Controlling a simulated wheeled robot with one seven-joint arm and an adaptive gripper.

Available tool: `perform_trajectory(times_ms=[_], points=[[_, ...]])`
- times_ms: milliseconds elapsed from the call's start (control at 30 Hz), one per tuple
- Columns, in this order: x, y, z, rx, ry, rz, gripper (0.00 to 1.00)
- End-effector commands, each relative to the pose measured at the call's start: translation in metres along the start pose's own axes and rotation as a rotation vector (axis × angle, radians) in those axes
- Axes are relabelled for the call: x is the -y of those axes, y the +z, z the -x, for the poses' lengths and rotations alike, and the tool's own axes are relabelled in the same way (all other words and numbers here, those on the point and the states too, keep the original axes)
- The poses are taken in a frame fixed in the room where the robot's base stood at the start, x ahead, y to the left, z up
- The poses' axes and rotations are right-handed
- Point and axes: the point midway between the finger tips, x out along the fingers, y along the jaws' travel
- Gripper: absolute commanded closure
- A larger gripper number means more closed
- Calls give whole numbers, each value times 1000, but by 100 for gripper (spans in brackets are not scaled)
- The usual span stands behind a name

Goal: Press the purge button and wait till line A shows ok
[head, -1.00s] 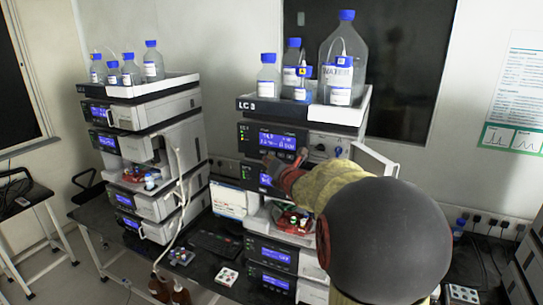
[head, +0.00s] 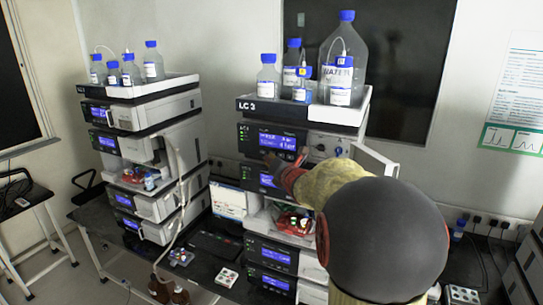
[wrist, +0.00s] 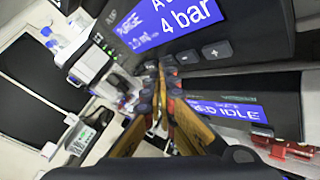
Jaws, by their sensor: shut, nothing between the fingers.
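The pump module's lit blue display (head: 278,141) sits high in the LC 3 stack. In the wrist view the display (wrist: 180,18) reads "PURGE", a letter "A" with its rest cut off, and "4 bar". A key row runs beneath it, with a minus key (wrist: 188,57) and a plus key (wrist: 214,51) legible. My gripper (head: 278,164) is shut and empty, its tips at the lower edge of this panel. In the wrist view my gripper (wrist: 160,72) covers part of the key row, so the purge button is hidden or unreadable. I cannot tell whether the tips touch a key.
A lower module display (wrist: 228,110) reads "IDLE" beside my fingers. Solvent bottles (head: 347,50) stand in the top tray (head: 290,112). An open door panel (head: 374,160) juts out right of the stack. A second stack (head: 155,150) stands to the left.

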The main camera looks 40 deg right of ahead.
Motion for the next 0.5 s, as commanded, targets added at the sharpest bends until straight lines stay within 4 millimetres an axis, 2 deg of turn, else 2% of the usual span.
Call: perform_trajectory(times_ms=[500], points=[[-3, -6, 6, 1, 0, 0, 100]])
